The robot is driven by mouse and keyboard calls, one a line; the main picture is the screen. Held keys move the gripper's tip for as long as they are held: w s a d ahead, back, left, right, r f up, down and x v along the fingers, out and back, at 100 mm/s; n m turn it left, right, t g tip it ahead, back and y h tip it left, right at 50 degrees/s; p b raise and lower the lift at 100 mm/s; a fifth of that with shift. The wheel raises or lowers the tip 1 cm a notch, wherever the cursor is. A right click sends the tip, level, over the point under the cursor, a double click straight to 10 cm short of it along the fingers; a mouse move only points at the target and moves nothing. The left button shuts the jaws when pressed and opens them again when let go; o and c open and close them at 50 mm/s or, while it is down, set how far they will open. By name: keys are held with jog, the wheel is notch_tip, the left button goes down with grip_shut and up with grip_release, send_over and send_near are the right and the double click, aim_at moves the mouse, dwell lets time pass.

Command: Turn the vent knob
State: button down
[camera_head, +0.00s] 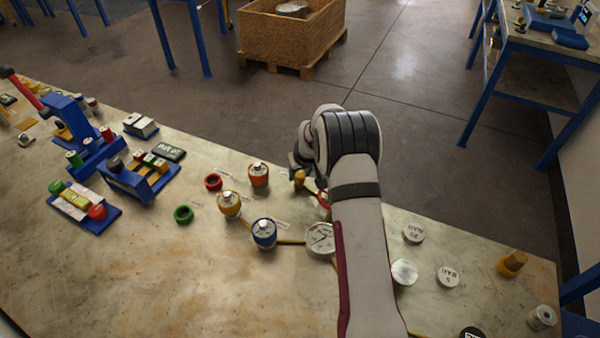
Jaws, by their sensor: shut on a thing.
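My arm reaches away from the camera over the table and bends down at its far end. My gripper (297,166) is partly hidden behind my own wrist, low near the far table edge. It is shut on a small yellow-orange piece (299,178), which looks like the vent knob; the fingertips are not clearly visible. Just right of it, a red ring-shaped part (322,198) is half covered by my arm. A round pale gauge (320,239) lies beside my forearm.
A red ring (213,182) and a green ring (183,214) lie left of the vessels. Blue fixtures (143,182) fill the table's left side. Pale labelled discs (448,276) and a yellow-brown block (511,263) lie right of my arm. The front left table (130,285) is clear.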

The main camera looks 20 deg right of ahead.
jog(key=shift+m, duration=0.3)
jog(key=m+h, duration=0.1)
jog(key=m, duration=0.2)
jog(key=shift+a+m+h, duration=0.15)
jog(key=shift+m+h, duration=0.25)
jog(key=m, duration=0.2)
jog(key=m+g+h, duration=0.1)
jog(key=m, duration=0.1)
jog(key=shift+w+a+m, duration=0.1)
jog(key=shift+w+m, duration=0.05)
jog(key=shift+m, duration=0.15)
jog(key=m+g, duration=0.1)
jog(key=m, duration=0.1)
jog(key=m+h, duration=0.1)
jog(key=m, duration=0.1)
jog(key=shift+w+m+g, duration=0.1)
jog(key=shift+m+g, duration=0.2)
jog(key=shift+g, duration=0.1)
jog(key=m, duration=0.2)
jog(key=m+g, duration=0.1)
jog(key=m, duration=0.1)
jog(key=shift+w+g+h, duration=0.1)
jog(key=shift+g+h, duration=0.2)
jog(key=shift+m, duration=0.3)
jog(key=shift+c, duration=2.1)
grip_release()
